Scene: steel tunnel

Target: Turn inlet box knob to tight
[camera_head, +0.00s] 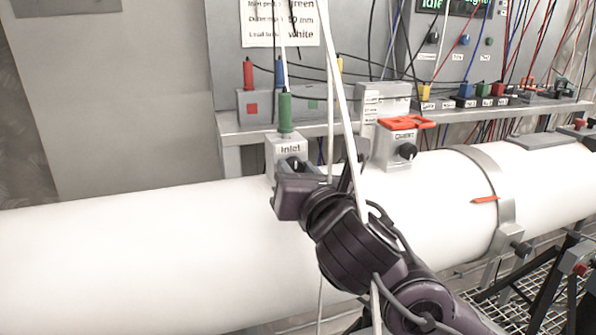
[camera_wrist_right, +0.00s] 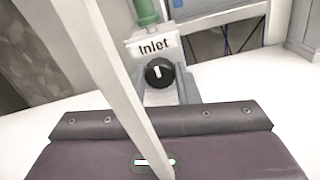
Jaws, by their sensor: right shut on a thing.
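The inlet box (camera_head: 286,146) is a small grey block labelled "Inlet" with a green plug (camera_head: 285,112) on top, standing on the white pipe. In the right wrist view the inlet box (camera_wrist_right: 148,46) shows its round black knob (camera_wrist_right: 159,72), with a white mark pointing nearly straight up. My right gripper (camera_head: 292,165) is at the front of the box, shut on the knob; its fingers mostly hide the knob in the head view. My left gripper is not in view.
A similar box labelled "Quench" (camera_head: 396,146) with a black knob and orange clip stands to the right. The white pipe (camera_head: 130,240) spans the scene. A pale strip (camera_head: 345,120) crosses before my right gripper. Cables and sockets line the shelf behind.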

